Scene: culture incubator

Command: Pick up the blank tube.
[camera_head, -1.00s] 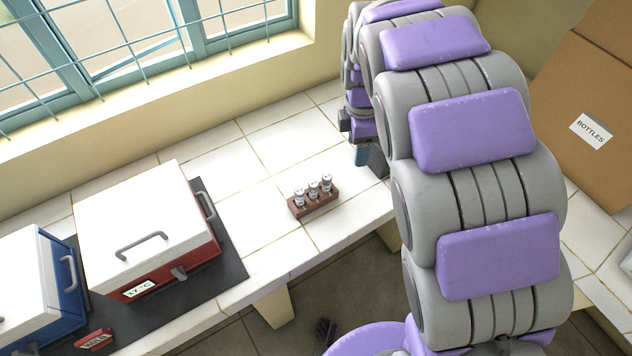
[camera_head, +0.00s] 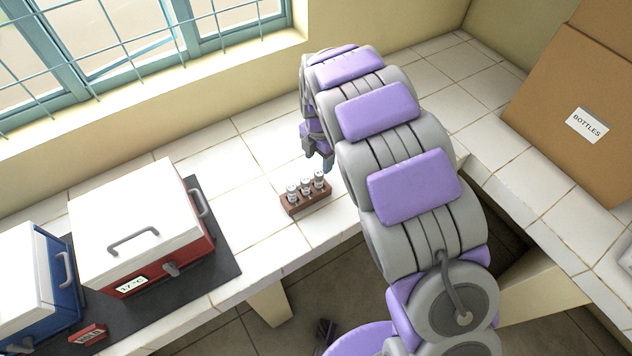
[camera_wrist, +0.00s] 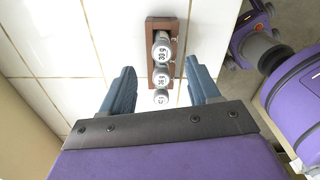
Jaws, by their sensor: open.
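A brown rack (camera_head: 292,210) on the white tiled counter holds three small upright tubes with pale tops. They are the left tube (camera_head: 292,193), middle tube (camera_head: 306,187) and right tube (camera_head: 319,180). In the wrist view, the rack (camera_wrist: 163,24) runs away from me with the three tubes in line. Their tops carry dark number-like marks: far tube (camera_wrist: 161,54), middle tube (camera_wrist: 161,79), near tube (camera_wrist: 161,98). I cannot tell which one is blank. My gripper (camera_wrist: 162,80) is open and empty, its blue fingers either side of the row. In the head view, my gripper (camera_head: 320,158) is above and behind the rack.
A cardboard BOTTLES box (camera_head: 560,130) stands right. The counter's front edge is near the rack.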

